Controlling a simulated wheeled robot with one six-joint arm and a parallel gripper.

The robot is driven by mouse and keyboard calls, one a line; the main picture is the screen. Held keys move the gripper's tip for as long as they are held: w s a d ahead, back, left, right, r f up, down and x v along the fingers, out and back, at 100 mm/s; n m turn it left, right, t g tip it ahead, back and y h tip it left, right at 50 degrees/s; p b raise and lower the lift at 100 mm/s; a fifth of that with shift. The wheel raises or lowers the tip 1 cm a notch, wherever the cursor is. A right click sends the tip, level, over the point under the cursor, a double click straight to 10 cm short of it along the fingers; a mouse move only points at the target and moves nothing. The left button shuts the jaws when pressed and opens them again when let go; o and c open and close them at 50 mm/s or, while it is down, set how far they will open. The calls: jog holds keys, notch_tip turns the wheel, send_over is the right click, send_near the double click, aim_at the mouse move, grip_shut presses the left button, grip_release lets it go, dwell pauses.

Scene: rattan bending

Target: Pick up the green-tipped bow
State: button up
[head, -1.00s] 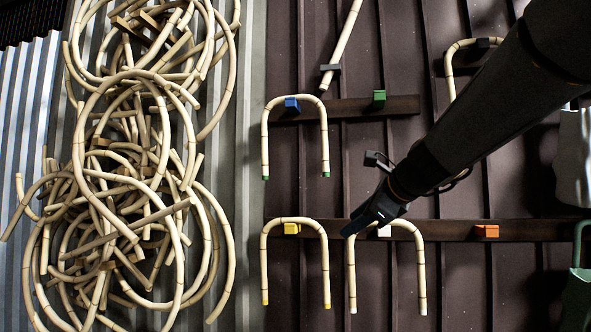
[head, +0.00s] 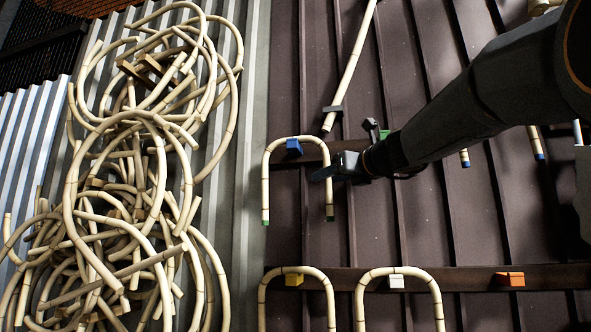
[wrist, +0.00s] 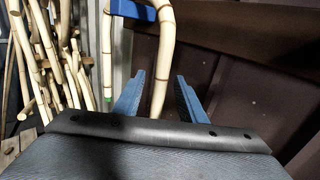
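The green-tipped bow (head: 265,180) is a pale rattan U turned upside down, hanging over a blue peg (head: 294,147) on the upper rail. Its tips are green. My gripper (head: 322,174) is at the bow's right leg, with its blue fingers pointing left. In the wrist view my gripper (wrist: 158,97) is open, and the right leg of the bow (wrist: 165,55) shows between the two fingers, apart from both. That leg's lower end is hidden behind the gripper body. The left leg's green tip and the blue peg (wrist: 133,11) also show there.
Below, two more bows hang on a yellow peg (head: 293,280) and a white peg (head: 396,282). An orange peg (head: 509,279) is bare. A straight rattan pole (head: 352,65) is above. A rattan heap (head: 140,190) fills the left.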

jog(key=shift+w+a, duration=0.2)
jog(key=shift+w, duration=0.15)
grip_shut()
jog(key=shift+r, duration=0.1)
